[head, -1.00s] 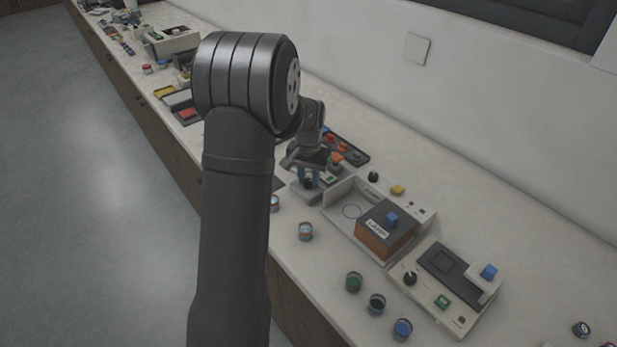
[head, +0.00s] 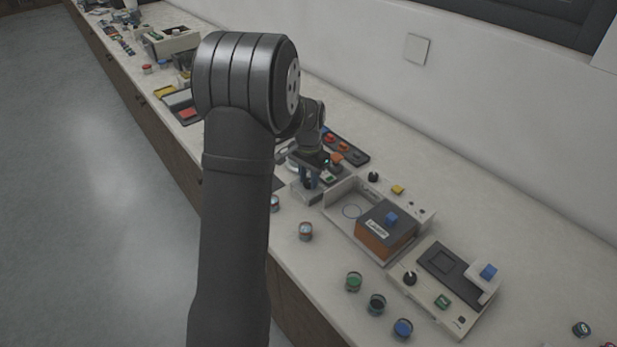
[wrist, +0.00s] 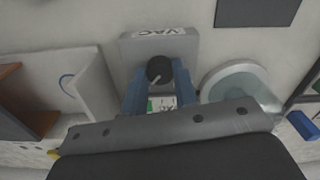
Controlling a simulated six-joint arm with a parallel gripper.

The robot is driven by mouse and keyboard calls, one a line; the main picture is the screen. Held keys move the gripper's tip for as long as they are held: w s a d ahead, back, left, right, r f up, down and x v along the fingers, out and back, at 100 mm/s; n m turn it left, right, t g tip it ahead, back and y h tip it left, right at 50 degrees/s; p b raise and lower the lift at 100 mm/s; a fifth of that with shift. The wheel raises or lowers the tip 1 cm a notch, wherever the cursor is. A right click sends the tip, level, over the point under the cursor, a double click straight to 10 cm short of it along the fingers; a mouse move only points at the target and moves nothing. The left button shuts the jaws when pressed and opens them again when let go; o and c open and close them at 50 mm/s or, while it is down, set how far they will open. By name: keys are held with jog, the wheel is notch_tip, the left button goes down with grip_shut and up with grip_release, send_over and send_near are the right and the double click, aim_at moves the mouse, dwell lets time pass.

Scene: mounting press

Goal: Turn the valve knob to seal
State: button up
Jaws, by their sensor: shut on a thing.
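The valve knob (wrist: 157,67) is black and round with a pale pointer line, seen in the wrist view on top of a grey box (wrist: 192,47) labelled VAC. My gripper (wrist: 160,76) points down at it, with one blue finger on each side of the knob, shut on it. In the head view, my gripper (head: 311,180) is low over the grey box (head: 303,197), and the knob is hidden there by the fingers. A green-marked label on the box shows partly between the fingers in the wrist view.
A round clear-lidded vessel (wrist: 238,80) stands close to the right of the box in the wrist view. An open-fronted laser unit (head: 385,238) stands to the right in the head view. Several small jars, including a green one (head: 353,282), stand along the front of the bench.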

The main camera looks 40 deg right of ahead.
aim_at(308, 181)
jog(key=o, duration=1)
notch_tip(308, 181, up, 18)
jog(key=shift+f, duration=0.25)
jog(key=shift+f, duration=0.1)
notch_tip(308, 181, down, 17)
jog(key=shift+f, duration=0.15)
dwell(0.5)
